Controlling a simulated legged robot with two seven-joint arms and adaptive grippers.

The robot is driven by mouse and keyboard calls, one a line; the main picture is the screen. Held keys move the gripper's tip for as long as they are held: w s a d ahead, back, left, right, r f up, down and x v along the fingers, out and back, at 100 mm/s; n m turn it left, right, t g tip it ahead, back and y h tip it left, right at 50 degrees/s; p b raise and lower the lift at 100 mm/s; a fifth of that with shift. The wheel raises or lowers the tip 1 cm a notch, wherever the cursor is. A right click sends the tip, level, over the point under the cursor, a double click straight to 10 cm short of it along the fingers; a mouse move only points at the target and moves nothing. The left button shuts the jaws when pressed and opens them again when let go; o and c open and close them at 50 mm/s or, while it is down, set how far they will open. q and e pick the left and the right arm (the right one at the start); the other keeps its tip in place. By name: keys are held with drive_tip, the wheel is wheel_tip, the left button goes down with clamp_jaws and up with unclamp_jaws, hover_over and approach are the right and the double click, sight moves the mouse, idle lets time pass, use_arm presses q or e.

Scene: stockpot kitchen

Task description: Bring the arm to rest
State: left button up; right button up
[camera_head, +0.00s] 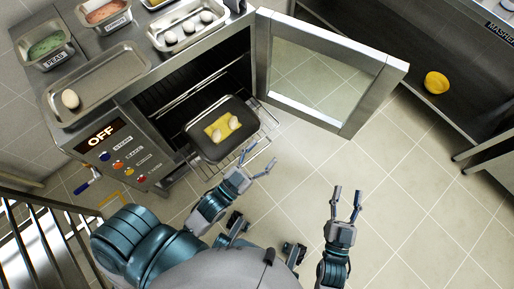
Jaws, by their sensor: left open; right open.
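My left gripper (261,160) is open and empty, just in front of the pulled-out oven rack (262,133). My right gripper (346,197) is open and empty over the tiled floor at the right. Both are apart from any object, as far as I can see. A dark tray (208,150) rests on the rack, to the upper left of my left gripper. In it lie a yellow piece of food (216,130) and pale, egg-shaped pieces (235,122).
The oven door (350,120) stands open to the right. The control panel (125,155) reads OFF. On the counter are a tray with one egg (110,85), a tray with several eggs (190,30) and a PEAS container (45,45).

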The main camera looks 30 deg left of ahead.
use_arm(q)
drive_tip(key=shift+s+a+r+n+t+y, duration=0.2)
drive_tip(key=shift+a+r+n, duration=0.2)
drive_tip(key=shift+n, duration=0.15)
drive_tip(key=shift+s+a+r+n+t+y, duration=0.1)
drive_tip(key=shift+s+a+r+n+t, duration=0.1)
drive_tip(key=shift+a+r+n, duration=0.3)
use_arm(e)
drive_tip(key=shift+a, duration=0.25)
use_arm(q)
drive_tip(key=shift+w+d+f, duration=0.1)
drive_tip(key=shift+d+f, duration=0.05)
drive_tip(key=shift+d, duration=0.15)
use_arm(e)
drive_tip(key=shift+d, duration=0.15)
